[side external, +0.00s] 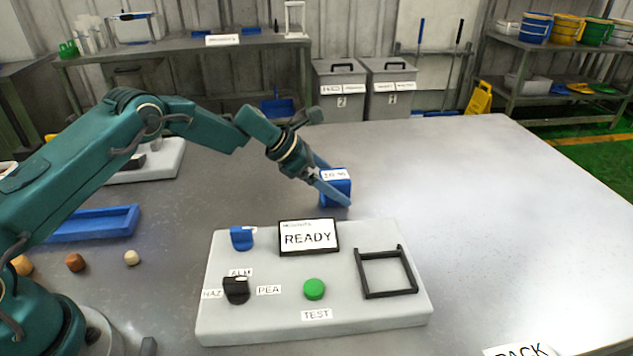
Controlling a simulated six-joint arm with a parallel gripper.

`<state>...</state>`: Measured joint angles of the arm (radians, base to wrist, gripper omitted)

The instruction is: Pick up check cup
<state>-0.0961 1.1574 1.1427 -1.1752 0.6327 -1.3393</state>
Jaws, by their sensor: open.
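My gripper (332,193) reaches down behind the grey panel, at a blue cup-like block with a white label (337,176). Its long blue-grey fingers lie in front of and beside this block. The block stands on the table just behind the panel's display. Part of the block is hidden by the fingers, and I cannot tell whether they touch it. The label's text is too small to read surely. The gripper is open.
The grey panel (330,327) carries a READY display (309,237), a blue knob (242,238), a black selector (236,290), a green button (314,289) and a black square frame (387,293). A blue tray (95,224) and small balls lie left. The table's right side is clear.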

